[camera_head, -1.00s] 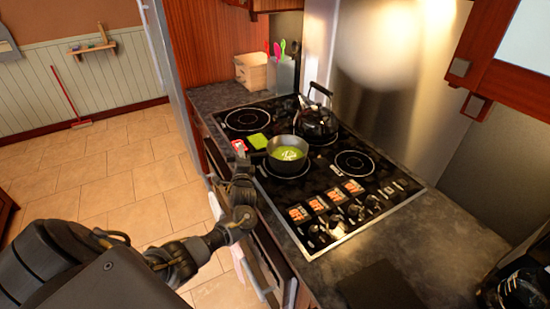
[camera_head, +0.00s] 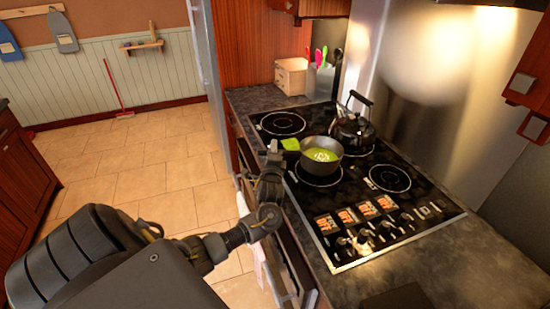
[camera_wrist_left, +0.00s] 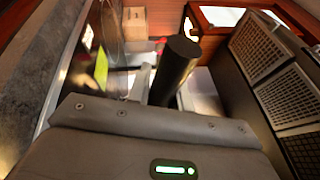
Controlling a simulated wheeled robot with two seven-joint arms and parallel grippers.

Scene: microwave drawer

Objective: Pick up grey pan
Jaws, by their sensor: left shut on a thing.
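The grey pan (camera_head: 321,163) holds green contents and is over the front left burner of the black hob in the head view. I cannot tell whether its base touches the burner. Its dark handle points left towards my left gripper (camera_head: 273,158), which is shut on it at the counter's front edge. In the left wrist view a black cylinder, the handle (camera_wrist_left: 175,70), rises in front of the gripper. My right gripper is not in view.
A black kettle (camera_head: 352,128) stands behind the pan. A green item (camera_head: 290,144) lies left of it. Knobs (camera_head: 362,243) line the hob's right part. A wooden box (camera_head: 291,77) and a utensil holder (camera_head: 320,80) stand at the far left. The counter on the right is mostly clear.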

